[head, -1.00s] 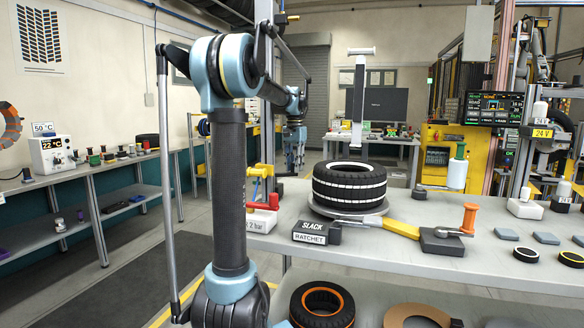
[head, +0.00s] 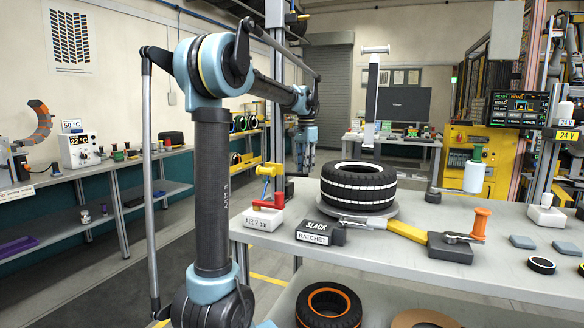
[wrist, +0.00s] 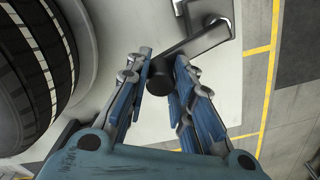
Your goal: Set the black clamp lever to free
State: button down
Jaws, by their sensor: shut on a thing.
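The black clamp lever (wrist: 202,40) shows in the wrist view as a dark bar slanting from upper right down to a round dark end. My gripper (wrist: 163,72) has its blue fingers on both sides of that round end and is shut on it. A dark bracket lies just above the lever. The tyre (wrist: 28,70) is at the left of the wrist view, apart from the fingers. In the head view the tyre (head: 358,187) lies flat on a round grey plate. My gripper's fingertips and the lever cannot be made out clearly there.
The bench edge and yellow floor line (wrist: 268,80) lie right of my gripper in the wrist view.

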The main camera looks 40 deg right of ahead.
jog(key=shift+s, duration=0.1)
jog(key=c, duration=1.4)
grip_release()
jog(key=shift+o, duration=0.2)
notch_tip(320, 180, up, 12)
jog(key=shift+a, duration=0.1)
